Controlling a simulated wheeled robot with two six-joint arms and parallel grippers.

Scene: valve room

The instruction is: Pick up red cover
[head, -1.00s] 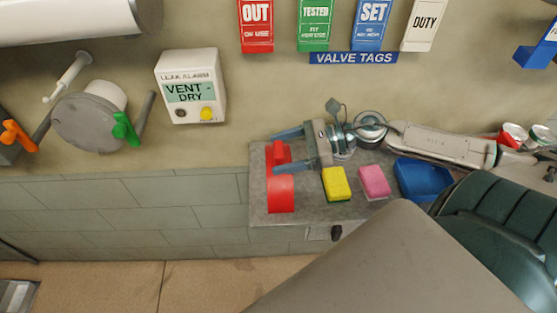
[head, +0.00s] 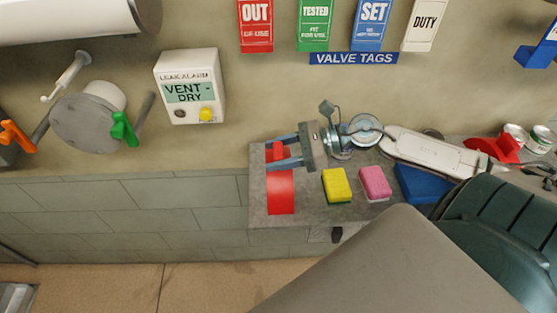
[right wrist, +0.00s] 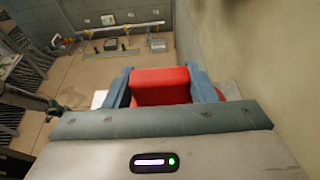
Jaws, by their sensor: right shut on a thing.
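A red cover (head: 280,190) stands at the left end of the grey bench, with a broad curved lower part and a narrower upper part. My right gripper (head: 272,154) reaches in from the right, its two blue fingers shut on the upper part of the cover. In the right wrist view the red cover (right wrist: 160,86) fills the space between the two fingers. The cover still appears to be on or just at the bench top; I cannot tell whether there is a gap. My left gripper is not in view.
A yellow sponge (head: 337,186), a pink sponge (head: 374,183) and a blue tray (head: 418,184) lie right of the cover on the bench (head: 315,213). Another red object (head: 494,149) and cans (head: 541,139) stand farther right. A leak alarm box (head: 190,87) hangs on the wall, upper left.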

